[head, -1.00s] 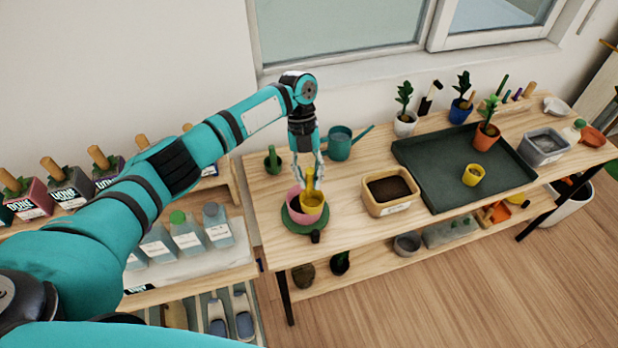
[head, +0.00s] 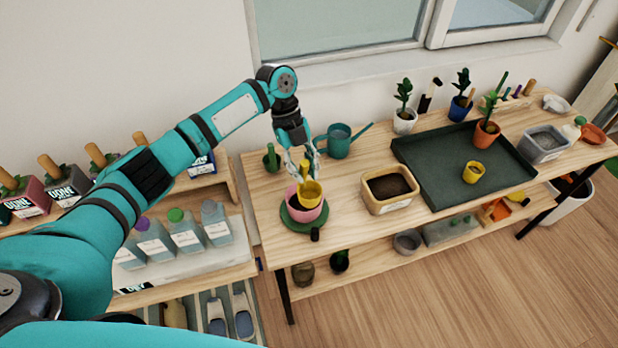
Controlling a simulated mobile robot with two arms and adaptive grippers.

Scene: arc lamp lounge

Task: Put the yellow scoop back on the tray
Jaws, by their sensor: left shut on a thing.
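The yellow scoop (head: 311,194) is a small cup with an upright handle. My left gripper (head: 304,166) is shut on its handle and holds it over the pink pot (head: 306,214). The scoop's cup overlaps the pot's mouth in the picture, so I cannot tell whether it is partly inside. The pink pot stands on a round green saucer (head: 288,220). The dark green tray (head: 427,172) lies to the right and holds a small yellow pot (head: 473,172) and an orange pot with a plant (head: 486,133). My right gripper is not in view.
A soil-filled wooden tub (head: 389,206) stands between the saucer and the tray. A teal watering can (head: 339,142) and a small cactus (head: 271,158) are behind. A small dark object (head: 315,235) is at the front. Much of the tray is bare.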

